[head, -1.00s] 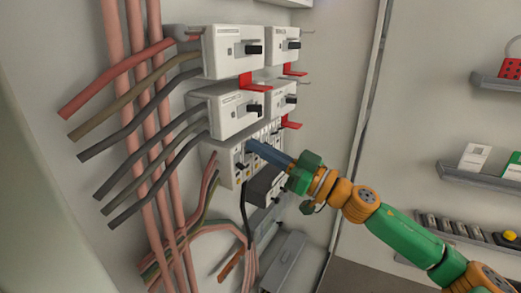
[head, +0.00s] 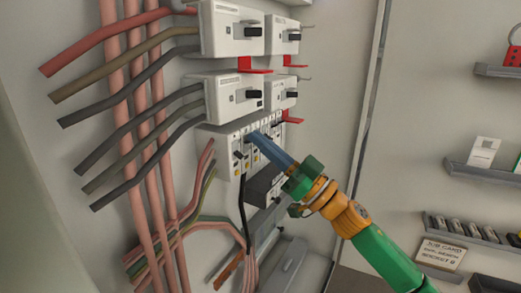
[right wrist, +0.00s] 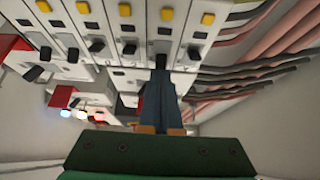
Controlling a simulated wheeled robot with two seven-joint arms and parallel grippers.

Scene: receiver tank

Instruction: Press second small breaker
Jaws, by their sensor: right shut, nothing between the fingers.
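The row of small white breakers (head: 232,160) sits below the large breakers, with black toggles and yellow buttons. In the right wrist view the row (right wrist: 115,20) runs along the top, seen upside down. My right gripper (head: 252,136) has its blue fingers shut and empty. Its tips (right wrist: 162,74) are at the toggle of the second small breaker (right wrist: 162,22), counted from the left in the head view. They overlap that toggle in the picture; I cannot tell whether they touch it. The first breaker's toggle (head: 238,155) shows just left of the fingers. My left gripper is out of view.
Large breakers (head: 232,98) with red tabs are above the row. Thick cables (head: 150,120) hang at the left. A dark grey block (head: 262,186) sits just below the fingers. Shelves (head: 485,172) and a job card (head: 442,252) are on the right wall.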

